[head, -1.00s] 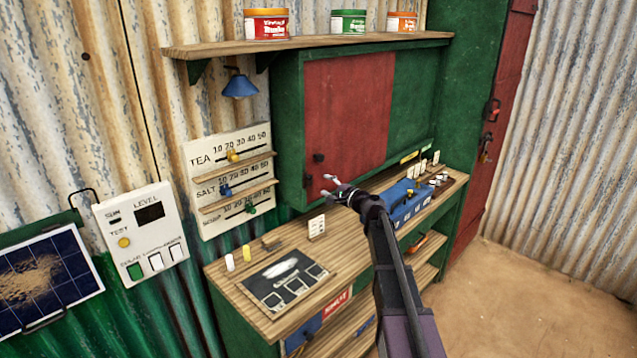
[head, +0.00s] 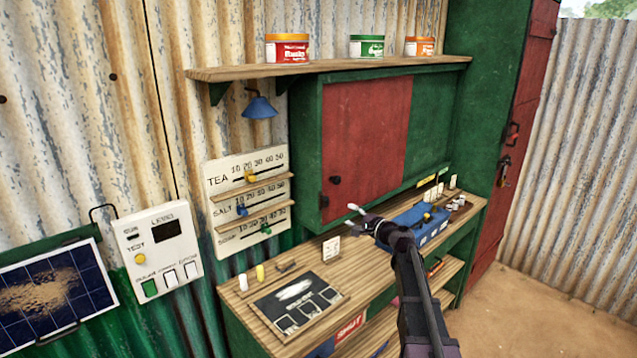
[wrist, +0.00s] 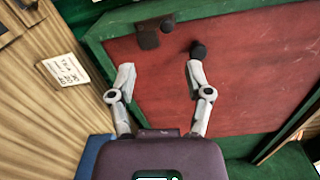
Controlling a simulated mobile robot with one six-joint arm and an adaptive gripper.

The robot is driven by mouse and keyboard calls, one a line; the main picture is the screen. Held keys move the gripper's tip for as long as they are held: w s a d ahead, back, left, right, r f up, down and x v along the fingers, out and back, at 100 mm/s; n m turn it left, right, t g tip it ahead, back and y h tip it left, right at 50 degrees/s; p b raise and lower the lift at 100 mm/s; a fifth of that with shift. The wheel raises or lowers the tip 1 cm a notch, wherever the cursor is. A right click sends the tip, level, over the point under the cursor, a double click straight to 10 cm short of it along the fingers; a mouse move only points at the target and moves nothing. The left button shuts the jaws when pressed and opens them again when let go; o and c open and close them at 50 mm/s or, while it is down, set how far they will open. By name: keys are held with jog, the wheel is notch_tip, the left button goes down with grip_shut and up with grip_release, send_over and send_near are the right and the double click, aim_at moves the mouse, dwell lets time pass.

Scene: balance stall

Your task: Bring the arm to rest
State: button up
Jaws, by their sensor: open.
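My gripper (head: 354,216) is in the air over the wooden counter (head: 262,322), in front of the red cupboard door (head: 368,125). In the wrist view my gripper (wrist: 160,82) has its two fingers apart with nothing between them. The red door (wrist: 240,80) and its black knob (wrist: 199,50) lie beyond the fingertips, and I see no contact. My arm reaches up from the lower right of the head view.
A small white card (head: 331,247) and a black slate (head: 298,302) are on the counter. A shelf (head: 230,73) with several tins is above. Sandy floor (head: 540,310) lies clear at right.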

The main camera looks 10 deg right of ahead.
jog(key=s+a+f+n+g+h, duration=0.1)
jog(key=s+a+f+n+g, duration=0.3)
jog(key=s+f, duration=0.3)
jog(key=s+a+f+n+g+h, duration=0.1)
jog(key=s+a+f+n+g, duration=0.35)
jog(key=s, duration=0.45)
jog(key=s+d+f+n+g+h, duration=0.2)
jog(key=s+f+h, duration=0.1)
jog(key=s, duration=0.6)
jog(key=s+d+f+n+g+h, duration=0.2)
jog(key=s+h, duration=0.3)
jog(key=s, duration=0.4)
jog(key=shift+s+d+f+g+h, duration=0.35)
jog(key=shift+d+f+g, duration=0.2)
jog(key=shift+f+g, duration=0.3)
jog(key=shift+w, duration=0.1)
